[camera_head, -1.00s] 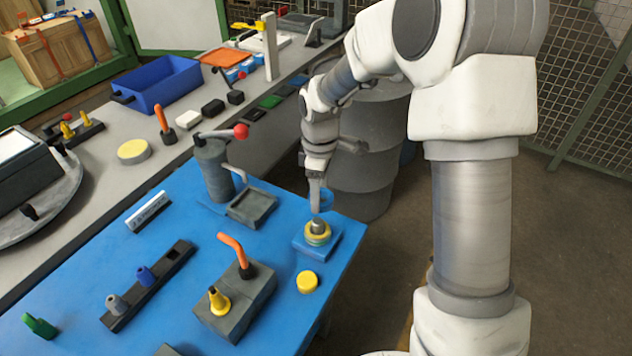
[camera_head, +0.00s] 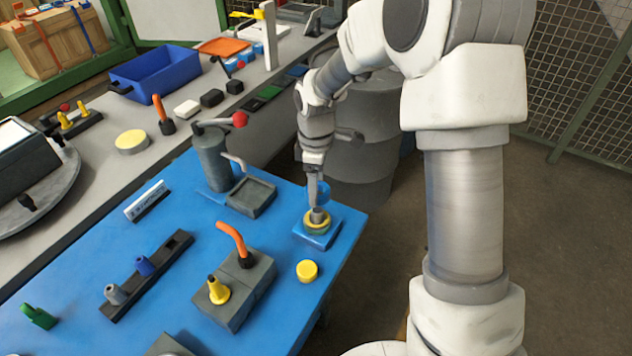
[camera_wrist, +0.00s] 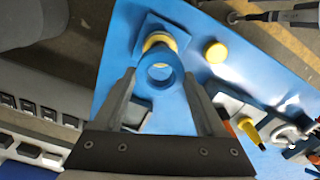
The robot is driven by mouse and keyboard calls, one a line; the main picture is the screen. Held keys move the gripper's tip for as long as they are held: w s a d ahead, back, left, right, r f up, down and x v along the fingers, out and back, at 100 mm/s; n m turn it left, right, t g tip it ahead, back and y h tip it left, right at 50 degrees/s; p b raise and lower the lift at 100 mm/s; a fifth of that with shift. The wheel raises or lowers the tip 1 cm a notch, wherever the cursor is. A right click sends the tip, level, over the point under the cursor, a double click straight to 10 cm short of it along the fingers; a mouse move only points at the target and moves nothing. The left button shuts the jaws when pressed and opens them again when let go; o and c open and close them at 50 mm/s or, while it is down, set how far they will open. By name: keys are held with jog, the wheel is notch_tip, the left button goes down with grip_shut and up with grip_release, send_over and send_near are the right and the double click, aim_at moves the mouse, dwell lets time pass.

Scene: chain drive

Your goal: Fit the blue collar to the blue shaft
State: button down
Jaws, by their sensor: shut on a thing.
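The blue collar (camera_wrist: 173,82) is a ring held between the fingertips of my gripper (camera_wrist: 160,76) in the wrist view. In the head view the collar (camera_head: 325,191) shows partly behind the fingers of my gripper (camera_head: 316,196), close to a short grey post (camera_head: 318,216). The post stands in a yellow ring (camera_head: 314,229) on a square blue base (camera_head: 314,240) at the table's right edge. In the wrist view the yellow ring (camera_wrist: 158,40) lies just beyond the collar. I cannot tell whether collar and post touch. No blue colour shows on the post.
A yellow disc (camera_head: 307,271) lies near the base. A grey cylinder with a red-knobbed lever (camera_head: 213,160) stands behind left. A barrel (camera_head: 362,165) stands beyond.

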aim_at(316, 209)
jog(key=shift+f+b, duration=1)
jog(key=shift+f, duration=0.8)
jog(key=shift+f+b, duration=1.6)
jog(key=shift+f, duration=0.85)
grip_release()
jog(key=shift+r, duration=0.1)
notch_tip(316, 209, up, 17)
jog(key=p, duration=0.1)
jog(key=shift+r, duration=0.15)
dwell(0.5)
